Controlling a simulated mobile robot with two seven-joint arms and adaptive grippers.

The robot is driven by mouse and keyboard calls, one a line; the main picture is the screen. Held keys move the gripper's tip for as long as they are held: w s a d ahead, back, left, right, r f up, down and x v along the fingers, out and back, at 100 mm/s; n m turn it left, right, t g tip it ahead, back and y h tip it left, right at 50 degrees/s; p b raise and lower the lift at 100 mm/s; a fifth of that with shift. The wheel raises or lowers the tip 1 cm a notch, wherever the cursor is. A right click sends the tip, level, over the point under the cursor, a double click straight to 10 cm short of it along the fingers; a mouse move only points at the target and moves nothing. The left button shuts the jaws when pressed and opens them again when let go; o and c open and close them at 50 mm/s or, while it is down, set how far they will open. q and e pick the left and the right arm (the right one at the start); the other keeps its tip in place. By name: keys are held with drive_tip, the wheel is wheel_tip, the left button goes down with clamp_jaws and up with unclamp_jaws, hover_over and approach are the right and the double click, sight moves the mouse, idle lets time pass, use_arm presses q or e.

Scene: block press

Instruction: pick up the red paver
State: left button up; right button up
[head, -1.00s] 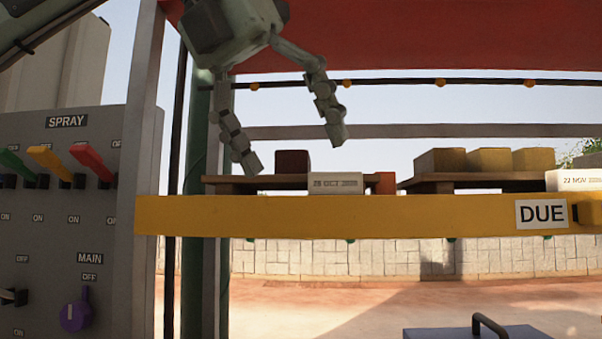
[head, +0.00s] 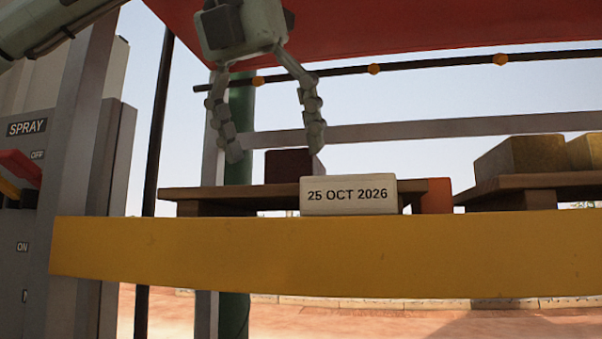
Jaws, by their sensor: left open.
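The red paver (head: 287,167) is a dark red block on a brown wooden pallet (head: 236,192) behind the yellow beam. My left gripper (head: 275,154) hangs above it, fingers pointing down and spread open. In the picture one fingertip is left of the paver's top and the other is by its upper right corner. I cannot tell whether either touches it. The paver's lower right is partly hidden by a white date block (head: 349,196) reading 25 OCT 2026. My right gripper is not in view.
A yellow beam (head: 300,255) runs across the front. An orange block (head: 436,196) stands right of the date block. Yellowish pavers (head: 520,156) sit on another pallet at the right. A grey switch panel (head: 28,250) and posts stand at the left. A red canopy hangs above.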

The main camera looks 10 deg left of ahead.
use_arm(q)
drive_tip(key=shift+w+d, duration=0.25)
drive_tip(key=shift+w, duration=0.85)
drive_tip(key=w, duration=0.2)
drive_tip(key=w+d+p, duration=0.1)
drive_tip(key=w, duration=0.1)
drive_tip(key=shift+w+f, duration=0.15)
drive_tip(key=shift+w, duration=0.2)
drive_tip(key=shift+w+f, duration=0.15)
drive_tip(key=shift+f, duration=0.2)
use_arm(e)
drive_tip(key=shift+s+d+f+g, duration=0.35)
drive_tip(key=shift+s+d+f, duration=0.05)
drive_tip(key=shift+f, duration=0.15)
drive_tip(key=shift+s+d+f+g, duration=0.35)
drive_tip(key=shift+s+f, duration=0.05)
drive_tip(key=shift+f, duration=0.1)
use_arm(q)
clamp_jaws()
